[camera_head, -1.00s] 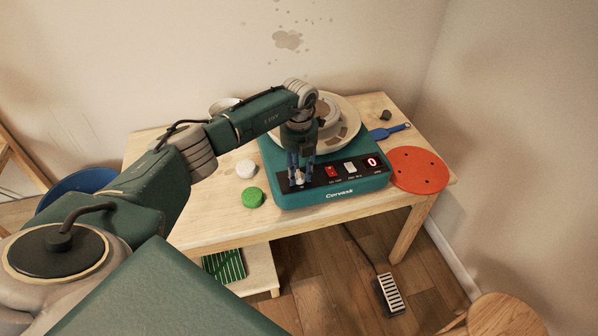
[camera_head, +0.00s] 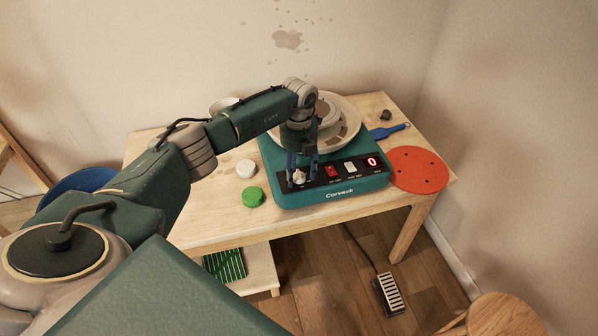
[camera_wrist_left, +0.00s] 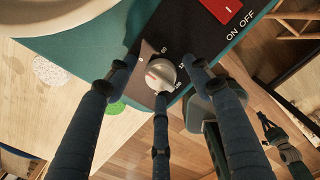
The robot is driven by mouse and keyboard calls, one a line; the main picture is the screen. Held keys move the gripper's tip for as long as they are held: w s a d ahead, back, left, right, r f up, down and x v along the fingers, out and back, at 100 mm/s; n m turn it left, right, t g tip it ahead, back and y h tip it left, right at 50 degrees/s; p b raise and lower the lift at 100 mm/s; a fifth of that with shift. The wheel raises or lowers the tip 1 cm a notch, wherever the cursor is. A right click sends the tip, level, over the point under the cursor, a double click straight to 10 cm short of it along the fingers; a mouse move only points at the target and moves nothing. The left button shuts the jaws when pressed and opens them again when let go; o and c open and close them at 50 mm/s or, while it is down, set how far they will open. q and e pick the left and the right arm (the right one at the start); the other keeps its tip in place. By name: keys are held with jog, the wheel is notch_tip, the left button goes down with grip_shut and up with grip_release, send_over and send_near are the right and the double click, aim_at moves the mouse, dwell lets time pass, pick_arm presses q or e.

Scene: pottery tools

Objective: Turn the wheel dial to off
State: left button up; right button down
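The wheel dial (camera_head: 299,178) is a small pale knob on the black panel at the front left of the teal pottery wheel (camera_head: 335,192). In the left wrist view the dial (camera_wrist_left: 161,74) has a reddish mark on its left side, and numbers are printed around it. My left gripper (camera_head: 302,177) is above the dial with its fingers spread. In the wrist view the fingertips (camera_wrist_left: 155,75) stand around the dial with gaps at its left and right. The red display (camera_head: 372,161) reads 0.
A red switch (camera_head: 332,171) and a white switch (camera_head: 350,166) sit right of the dial. A green disc (camera_head: 253,197) and a speckled white disc (camera_head: 246,168) lie left of the wheel. A red round bat (camera_head: 419,170) and a blue tool (camera_head: 389,131) lie right.

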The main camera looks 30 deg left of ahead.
aim_at(299, 173)
pick_arm(q)
notch_tip(299, 173, up, 12)
dwell(0.6)
dwell(0.4)
